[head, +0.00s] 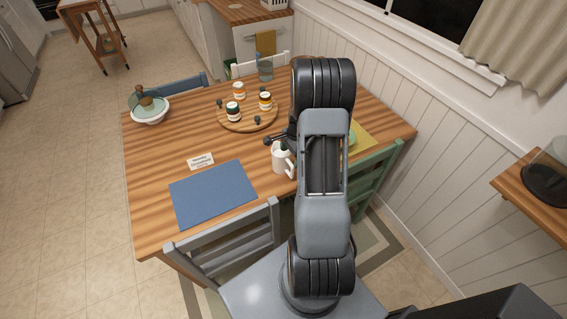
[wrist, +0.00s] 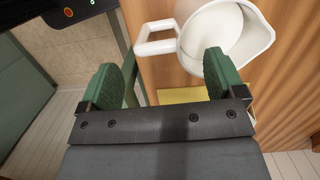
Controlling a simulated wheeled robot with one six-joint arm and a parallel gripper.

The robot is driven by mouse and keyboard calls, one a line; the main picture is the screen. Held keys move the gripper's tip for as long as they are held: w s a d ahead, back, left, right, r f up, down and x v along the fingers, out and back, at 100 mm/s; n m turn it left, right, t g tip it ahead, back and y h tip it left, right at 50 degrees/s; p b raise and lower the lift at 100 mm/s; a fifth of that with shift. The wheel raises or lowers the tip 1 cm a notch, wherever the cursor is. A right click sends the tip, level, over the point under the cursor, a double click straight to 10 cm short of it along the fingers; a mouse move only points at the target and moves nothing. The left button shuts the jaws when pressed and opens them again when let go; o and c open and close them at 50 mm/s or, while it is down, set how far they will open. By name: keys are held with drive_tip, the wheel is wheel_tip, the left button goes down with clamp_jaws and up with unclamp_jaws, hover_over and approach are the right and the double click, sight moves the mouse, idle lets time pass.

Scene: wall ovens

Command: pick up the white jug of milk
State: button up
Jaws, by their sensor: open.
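The white jug (head: 281,160) stands upright on the wooden table, just left of my arm in the head view, with its handle towards the right. In the wrist view the jug (wrist: 225,38) is seen from above, with its handle (wrist: 155,38) pointing left and its spout right. Its inside is white; I cannot tell how full it is. My gripper (wrist: 160,69) is open, with green-padded fingers apart and nothing between the tips. The handle lies just beyond the gap, and the right finger is close to the jug's body. In the head view my arm hides most of the gripper.
A blue placemat (head: 213,193) and a small card (head: 201,161) lie left of the jug. A round wooden board (head: 248,122) with several small jars is behind it. A yellow mat (wrist: 183,95) lies beside the jug. Chairs, including a green one (head: 372,186), border the table.

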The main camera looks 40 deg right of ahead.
sight(289, 164)
drive_tip(key=shift+a+f+p, duration=0.2)
drive_tip(key=shift+f, duration=0.7)
drive_tip(key=shift+a+f+p, duration=0.15)
drive_tip(key=shift+f+p, duration=0.1)
drive_tip(key=shift+f, duration=0.7)
drive_tip(key=shift+a+f+p, duration=0.2)
drive_tip(key=shift+f, duration=0.7)
drive_tip(key=c, duration=1.3)
drive_tip(key=shift+c, duration=0.5)
drive_tip(key=shift+r, duration=0.2)
